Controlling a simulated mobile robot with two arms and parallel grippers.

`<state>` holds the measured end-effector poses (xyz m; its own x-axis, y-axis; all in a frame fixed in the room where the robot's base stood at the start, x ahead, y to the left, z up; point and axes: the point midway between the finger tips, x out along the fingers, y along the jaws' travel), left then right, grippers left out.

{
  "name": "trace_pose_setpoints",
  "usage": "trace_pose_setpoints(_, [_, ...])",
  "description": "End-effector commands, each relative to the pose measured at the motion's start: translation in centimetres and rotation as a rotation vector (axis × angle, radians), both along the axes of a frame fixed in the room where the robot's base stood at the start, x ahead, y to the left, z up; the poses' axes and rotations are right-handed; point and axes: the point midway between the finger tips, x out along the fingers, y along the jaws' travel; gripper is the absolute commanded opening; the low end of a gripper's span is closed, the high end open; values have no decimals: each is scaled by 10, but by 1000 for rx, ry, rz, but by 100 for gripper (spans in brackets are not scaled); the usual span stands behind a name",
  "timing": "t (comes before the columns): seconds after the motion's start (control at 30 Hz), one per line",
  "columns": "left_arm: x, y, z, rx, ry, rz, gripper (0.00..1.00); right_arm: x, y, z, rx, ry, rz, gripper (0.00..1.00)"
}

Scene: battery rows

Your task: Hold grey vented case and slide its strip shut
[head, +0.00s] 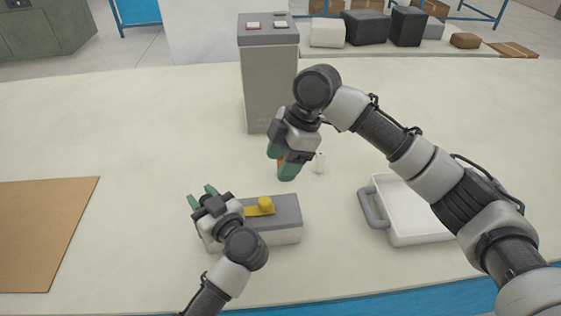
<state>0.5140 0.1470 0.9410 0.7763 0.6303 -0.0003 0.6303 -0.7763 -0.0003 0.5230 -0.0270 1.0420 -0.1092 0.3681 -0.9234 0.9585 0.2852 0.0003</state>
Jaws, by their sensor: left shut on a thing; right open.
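The grey vented case (286,230) lies lengthwise on the table near the front, with a darker grey top. A yellow strip (252,210) with a raised yellow knob (265,202) lies on that top, toward the left; its left end is hidden by my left arm. My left gripper (203,196) is at the case's left end, shut on the case; the contact is mostly hidden. My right gripper (281,163) is open, above and behind the case, with green fingertips pointing down. A small orange patch shows between its fingers; I cannot tell what it is.
A white tray (410,236) with a grey handle is at the right, partly behind my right arm. A tall grey box (268,85) stands behind. A brown board (45,230) lies left.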

Motion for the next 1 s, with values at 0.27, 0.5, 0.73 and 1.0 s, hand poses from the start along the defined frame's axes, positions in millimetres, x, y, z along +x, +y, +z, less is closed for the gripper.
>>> trace_pose_setpoints(0.27, [0,0,0,0,0,1,60,0,0,0,0,0,-1,59])
trace_pose_setpoints(0.5, [0,0,0,0,0,0,65,0,0,-1,0,0,-1,59])
trace_pose_setpoints(0.73, [-11,-10,-1,-1,2,-2,65,0,0,-1,0,0,0,59])
trace_pose_setpoints(1.0, [-56,-45,-1,-4,5,-1,65,0,0,-1,0,0,0,59])
